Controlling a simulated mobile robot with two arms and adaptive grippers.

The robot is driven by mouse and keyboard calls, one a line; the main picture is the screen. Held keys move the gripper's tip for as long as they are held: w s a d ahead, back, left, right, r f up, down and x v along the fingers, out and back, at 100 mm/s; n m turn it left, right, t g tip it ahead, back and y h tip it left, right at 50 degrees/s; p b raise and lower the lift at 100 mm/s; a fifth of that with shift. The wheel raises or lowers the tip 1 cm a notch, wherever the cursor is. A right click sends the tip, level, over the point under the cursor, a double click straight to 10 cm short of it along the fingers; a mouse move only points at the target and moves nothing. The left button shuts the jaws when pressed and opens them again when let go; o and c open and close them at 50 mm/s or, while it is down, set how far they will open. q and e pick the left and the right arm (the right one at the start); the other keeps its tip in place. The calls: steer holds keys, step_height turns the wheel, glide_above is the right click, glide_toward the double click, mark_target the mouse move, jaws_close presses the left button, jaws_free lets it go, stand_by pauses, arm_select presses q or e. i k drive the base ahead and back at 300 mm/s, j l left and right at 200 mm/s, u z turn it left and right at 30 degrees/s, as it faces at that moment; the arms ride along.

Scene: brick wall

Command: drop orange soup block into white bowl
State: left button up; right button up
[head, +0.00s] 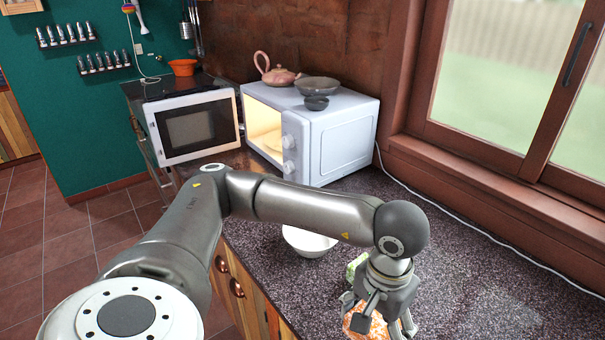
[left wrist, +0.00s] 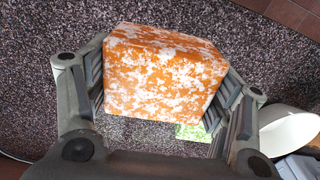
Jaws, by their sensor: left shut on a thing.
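The orange soup block (head: 358,323), orange with white speckles, is between the fingers of my left gripper (head: 380,318). In the left wrist view the block (left wrist: 162,75) fills the space between the fingers, which press its two sides. I cannot tell its exact height over the counter. The white bowl (head: 309,243) stands on the counter to the left of and behind the gripper, its far rim partly hidden by my forearm. The bowl (left wrist: 286,132) also shows at the right edge of the left wrist view and looks empty where visible. My right gripper is not in view.
A green block (head: 356,264) lies between the bowl and my gripper, partly hidden. A white microwave (head: 343,140) with its door open stands at the back, with a teapot (head: 277,75) and dark bowls on top. The counter to the right is clear.

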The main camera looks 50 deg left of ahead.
mark_target(313, 243)
steer(key=k+u, duration=0.1)
steer(key=u, duration=0.35)
steer(key=k+l+u, duration=0.1)
steer(key=u, duration=0.3)
steer(key=k+u, duration=0.15)
steer(key=u, duration=0.3)
steer(key=i+j+z, duration=0.1)
steer(key=i+z, duration=0.3)
steer(key=i+j+z, duration=0.25)
steer(key=z, duration=0.15)
